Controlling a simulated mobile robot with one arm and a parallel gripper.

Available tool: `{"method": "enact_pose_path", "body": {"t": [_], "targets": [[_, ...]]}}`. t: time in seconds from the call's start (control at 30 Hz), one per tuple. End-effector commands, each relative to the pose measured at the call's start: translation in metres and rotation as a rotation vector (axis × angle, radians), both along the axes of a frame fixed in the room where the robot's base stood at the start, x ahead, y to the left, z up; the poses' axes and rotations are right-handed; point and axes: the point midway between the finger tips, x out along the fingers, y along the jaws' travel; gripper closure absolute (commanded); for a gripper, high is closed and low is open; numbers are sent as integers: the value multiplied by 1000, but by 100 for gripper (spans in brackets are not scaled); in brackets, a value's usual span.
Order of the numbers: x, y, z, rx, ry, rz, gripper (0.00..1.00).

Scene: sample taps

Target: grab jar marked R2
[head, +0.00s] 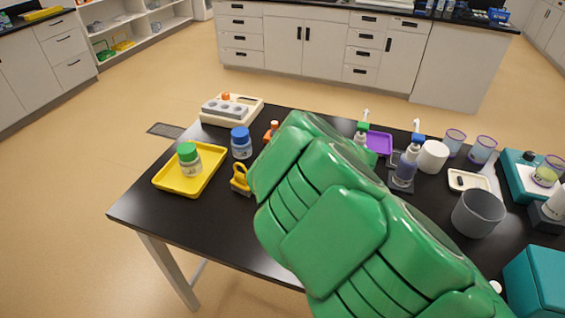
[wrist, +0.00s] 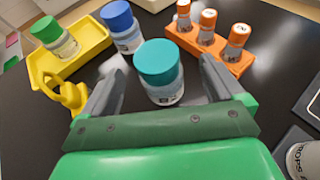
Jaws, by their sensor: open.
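In the wrist view a jar with a teal lid (wrist: 160,75) stands upright on the black table, and its label seems to end in 2, but the first character is unclear. My gripper (wrist: 160,84) is open, with one finger on each side of this jar; I cannot tell whether either touches it. In the head view my green arm hides the jar and the fingers. A blue-lidded jar (wrist: 123,30) stands just behind and left of it, also in the head view (head: 241,145). A green-lidded jar (wrist: 58,37) sits in the yellow tray (wrist: 96,38).
An orange rack (wrist: 225,56) with several orange-capped vials stands right of the teal-lidded jar. A yellow clip-like object (wrist: 66,97) lies close to the left finger. In the head view, pump bottles, beakers and a grey pot (head: 478,213) crowd the table's right side.

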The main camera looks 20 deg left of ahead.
Motion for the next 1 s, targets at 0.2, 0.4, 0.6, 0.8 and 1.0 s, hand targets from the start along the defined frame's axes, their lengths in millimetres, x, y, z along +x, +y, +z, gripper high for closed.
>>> {"method": "enact_pose_path", "body": {"t": [0.2, 0.4, 0.6, 0.8, 1.0], "targets": [[2, 10, -8, -7, 1, 14, 5], [10, 21, -12, -3, 1, 12, 5], [15, 29, -17, -4, 2, 12, 5], [24, 43, -25, -1, 4, 11, 5], [33, 56, -32, -3, 2, 10, 5]]}}
